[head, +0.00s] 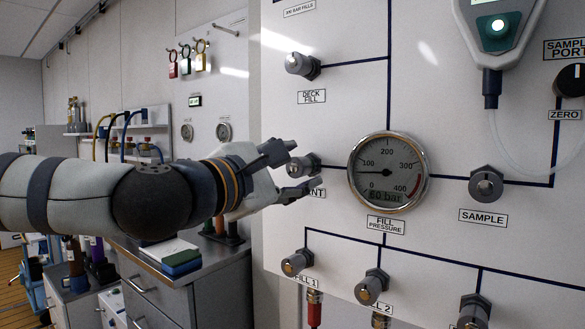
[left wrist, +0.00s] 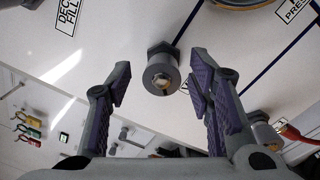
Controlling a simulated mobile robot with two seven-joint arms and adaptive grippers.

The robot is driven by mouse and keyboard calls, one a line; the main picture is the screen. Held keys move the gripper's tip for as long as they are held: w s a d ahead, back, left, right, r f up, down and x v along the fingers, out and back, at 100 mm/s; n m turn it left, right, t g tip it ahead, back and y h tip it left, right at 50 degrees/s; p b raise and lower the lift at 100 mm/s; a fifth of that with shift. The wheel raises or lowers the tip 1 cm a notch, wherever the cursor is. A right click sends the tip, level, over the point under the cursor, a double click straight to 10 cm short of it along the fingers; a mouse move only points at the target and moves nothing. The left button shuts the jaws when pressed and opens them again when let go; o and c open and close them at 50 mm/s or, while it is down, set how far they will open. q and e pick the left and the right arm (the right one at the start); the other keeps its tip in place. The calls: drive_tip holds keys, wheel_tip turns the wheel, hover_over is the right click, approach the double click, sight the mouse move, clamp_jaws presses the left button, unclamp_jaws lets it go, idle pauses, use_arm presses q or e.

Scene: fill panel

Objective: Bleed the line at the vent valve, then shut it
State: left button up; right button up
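The vent valve (head: 304,164) is a grey knob with a brass centre on the white panel. Its label below is partly covered by my left gripper, with only "NT" readable. My left gripper (head: 290,168) is open in front of the knob, one finger above and one below in the head view. In the left wrist view the vent knob (left wrist: 162,76) lies between and just beyond the spread fingertips (left wrist: 160,80), with gaps on both sides. The fill pressure gauge (head: 388,172) has its needle near 60 and reads "60 bar". My right gripper is not in view.
The deck fill knob (head: 302,64) is above and the sample knob (head: 486,184) is to the right. Fill knobs (head: 294,264) line the lower panel. A handheld meter (head: 498,30) with a tube hangs at upper right. Drawers (head: 160,285) stand left of the panel.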

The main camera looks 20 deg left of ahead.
use_arm(q)
drive_tip(key=v, duration=0.7)
drive_tip(key=shift+s, duration=0.2)
drive_tip(key=shift+a+f, duration=0.1)
idle(3.8)
